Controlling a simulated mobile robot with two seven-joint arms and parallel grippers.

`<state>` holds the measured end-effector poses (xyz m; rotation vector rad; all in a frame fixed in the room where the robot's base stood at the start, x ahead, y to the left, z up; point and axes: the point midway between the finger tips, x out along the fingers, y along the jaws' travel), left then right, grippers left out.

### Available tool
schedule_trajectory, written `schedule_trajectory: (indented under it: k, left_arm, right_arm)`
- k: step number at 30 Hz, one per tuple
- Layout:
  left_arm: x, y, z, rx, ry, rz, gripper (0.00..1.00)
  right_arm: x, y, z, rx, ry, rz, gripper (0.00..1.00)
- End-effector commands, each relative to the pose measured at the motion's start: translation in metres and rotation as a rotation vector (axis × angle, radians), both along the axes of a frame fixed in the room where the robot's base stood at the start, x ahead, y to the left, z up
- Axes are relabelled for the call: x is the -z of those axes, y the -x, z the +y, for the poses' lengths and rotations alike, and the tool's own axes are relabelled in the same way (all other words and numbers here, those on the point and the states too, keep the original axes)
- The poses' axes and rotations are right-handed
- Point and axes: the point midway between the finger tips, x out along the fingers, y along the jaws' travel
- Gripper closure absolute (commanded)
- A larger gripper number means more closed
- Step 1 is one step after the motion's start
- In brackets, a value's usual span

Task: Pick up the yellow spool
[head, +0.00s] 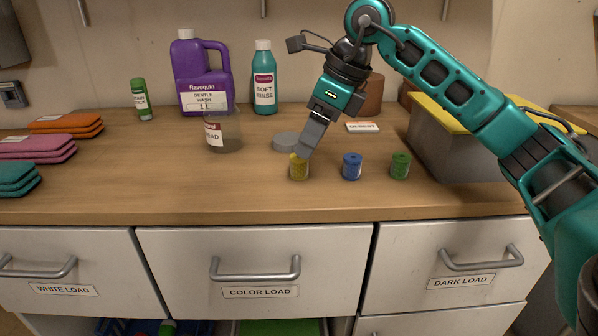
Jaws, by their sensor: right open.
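The yellow spool (299,171) stands upright on the wooden counter, left of a blue spool (352,167) and a green spool (400,166). My right gripper (303,155) points down at the yellow spool, with its fingertips at the spool's top. The gripper is open. The fingers cover part of the spool's upper edge, and I cannot tell whether they touch it. My left gripper is out of view.
Behind stand a clear labelled beaker (222,133), a grey round lid (287,142), a purple jug (201,75) and a teal bottle (264,80). Folded cloths (38,146) lie at left. A grey bin (440,145) stands at right. The counter's front strip is clear.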

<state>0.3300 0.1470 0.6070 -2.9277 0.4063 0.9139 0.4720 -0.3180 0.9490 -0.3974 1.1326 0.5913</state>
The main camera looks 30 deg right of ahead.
Motion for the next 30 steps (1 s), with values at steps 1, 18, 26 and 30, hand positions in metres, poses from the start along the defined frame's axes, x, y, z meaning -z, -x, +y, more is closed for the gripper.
schedule_trajectory:
  k: [1,18,26,30]
  left_arm:
    - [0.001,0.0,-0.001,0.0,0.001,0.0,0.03]
    - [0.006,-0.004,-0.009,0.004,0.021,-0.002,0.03]
    - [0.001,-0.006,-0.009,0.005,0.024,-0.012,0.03]
    - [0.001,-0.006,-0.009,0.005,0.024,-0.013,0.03]
  right_arm:
    - [0.005,-0.001,0.001,0.0,-0.001,0.001,0.35]
    - [0.054,-0.021,0.018,0.0,-0.002,-0.001,0.35]
    - [0.053,-0.02,0.018,0.0,-0.002,-0.001,0.44]
    - [0.053,-0.02,0.018,0.0,-0.002,-0.001,0.57]
